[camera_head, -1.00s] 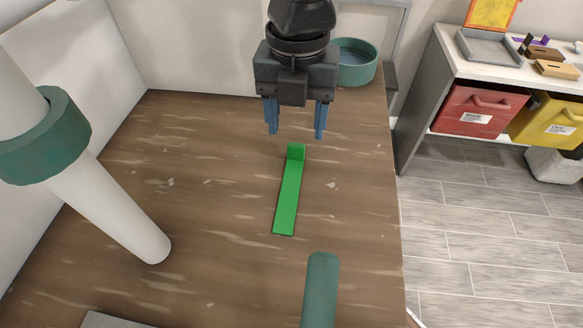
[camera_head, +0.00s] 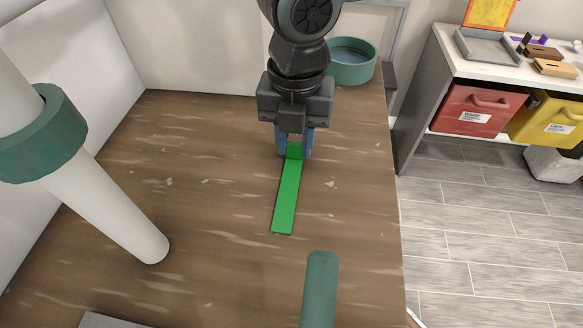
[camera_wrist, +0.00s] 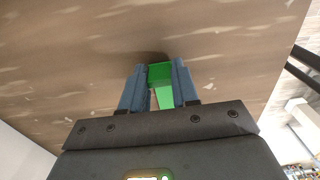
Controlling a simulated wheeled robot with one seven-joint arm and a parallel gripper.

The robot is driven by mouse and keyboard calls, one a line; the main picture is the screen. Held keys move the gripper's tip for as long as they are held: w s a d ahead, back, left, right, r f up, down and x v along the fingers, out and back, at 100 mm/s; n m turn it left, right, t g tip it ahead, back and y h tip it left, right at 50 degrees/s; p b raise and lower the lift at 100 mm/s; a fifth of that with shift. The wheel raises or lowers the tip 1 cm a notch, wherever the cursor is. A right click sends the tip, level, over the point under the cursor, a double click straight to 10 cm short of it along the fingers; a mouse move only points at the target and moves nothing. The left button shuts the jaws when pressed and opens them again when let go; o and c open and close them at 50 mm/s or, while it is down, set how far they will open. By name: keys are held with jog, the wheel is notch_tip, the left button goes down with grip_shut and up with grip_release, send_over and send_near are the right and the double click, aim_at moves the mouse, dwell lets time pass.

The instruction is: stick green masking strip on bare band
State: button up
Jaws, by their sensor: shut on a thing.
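The green masking strip (camera_head: 286,200) lies flat on the brown wooden top, with a short tab turned up at its far end. My gripper (camera_head: 295,154) points down at that far end and is shut on the tab. In the wrist view the green strip (camera_wrist: 165,97) shows between the two blue fingers of my gripper (camera_wrist: 160,74). The strip's long part still lies along the wood. A thick white tube (camera_head: 115,205) with a teal collar (camera_head: 55,140) slants in at the left. I cannot tell which surface is the bare band.
A teal rod (camera_head: 320,290) rises at the front. A teal bowl (camera_head: 352,62) stands at the back right. To the right, past the wooden top's (camera_head: 215,150) edge, a white shelf unit (camera_head: 490,65) holds red (camera_head: 480,108) and yellow (camera_head: 545,122) bins. Wood left of the strip is clear.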

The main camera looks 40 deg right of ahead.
grip_shut()
jog(key=shift+r, duration=0.5)
jog(key=r, duration=0.2)
jog(key=d+r, duration=0.1)
jog(key=shift+s+d+r, duration=0.1)
jog(key=shift+s+r, duration=0.05)
jog(key=shift+r, duration=0.25)
jog(key=s+d+r, duration=0.1)
jog(key=d+r, duration=0.2)
jog(key=d, duration=0.2)
jog(key=s+d+r+p, duration=0.1)
jog(key=s+d+r, duration=0.1)
jog(key=d, duration=0.3)
jog(key=shift+s+r, duration=0.3)
jog(key=shift+r, duration=0.3)
